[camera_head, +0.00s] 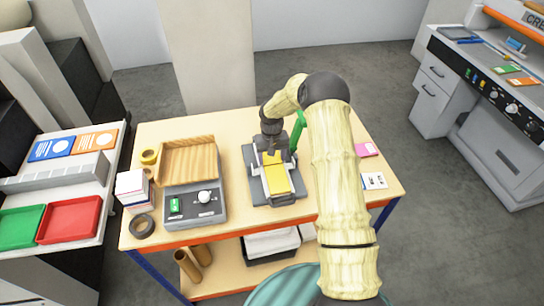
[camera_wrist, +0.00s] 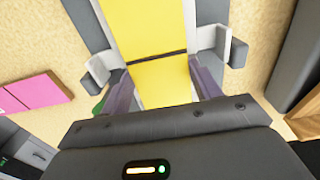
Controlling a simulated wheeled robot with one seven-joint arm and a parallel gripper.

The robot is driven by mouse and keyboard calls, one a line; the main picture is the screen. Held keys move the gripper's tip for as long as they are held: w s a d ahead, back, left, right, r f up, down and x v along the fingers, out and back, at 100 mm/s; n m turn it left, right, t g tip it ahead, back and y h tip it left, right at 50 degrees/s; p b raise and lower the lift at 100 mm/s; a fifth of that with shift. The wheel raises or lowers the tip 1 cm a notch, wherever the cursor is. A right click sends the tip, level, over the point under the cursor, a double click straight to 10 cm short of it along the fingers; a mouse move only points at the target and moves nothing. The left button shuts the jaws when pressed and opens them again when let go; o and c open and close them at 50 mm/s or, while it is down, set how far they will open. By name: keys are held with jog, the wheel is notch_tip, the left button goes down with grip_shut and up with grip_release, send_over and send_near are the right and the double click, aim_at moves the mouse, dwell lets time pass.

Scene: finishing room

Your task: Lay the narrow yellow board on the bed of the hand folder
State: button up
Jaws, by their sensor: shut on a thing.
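The narrow yellow board (camera_head: 274,172) is over the light bed of the hand folder (camera_head: 257,190), lengthwise along it. It also shows in the wrist view (camera_wrist: 148,30), with a dark line across it. My gripper (camera_head: 270,150) is at the board's far end; in the wrist view its fingers (camera_wrist: 165,88) are shut on the board's edges. The folder's grey base (camera_wrist: 85,25) and side blocks flank the board. A green lever (camera_head: 297,130) stands at the folder's right. Whether the board touches the bed is hard to tell.
Left of the folder are a wooden tray (camera_head: 214,161), a grey box (camera_head: 216,216) with small items, tape rolls (camera_head: 141,226) and a paper stack (camera_head: 131,187). Pink notes (camera_head: 367,149) and a white card (camera_head: 374,181) lie to the right. The table's front strip is mostly clear.

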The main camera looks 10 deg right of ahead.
dwell(0.3)
jog(key=o, duration=1.1)
jog(key=shift+c, duration=0.2)
jog(key=shift+r, duration=0.1)
notch_tip(320, 180, up, 17)
jog(key=b, duration=0.4)
jog(key=shift+b, duration=0.4)
jog(key=shift+s+r, duration=0.1)
jog(key=s+f+t, duration=0.1)
jog(key=s+t, duration=0.1)
jog(key=s, duration=2.7)
jog(key=shift+f+t, duration=0.2)
jog(key=shift+t, duration=0.1)
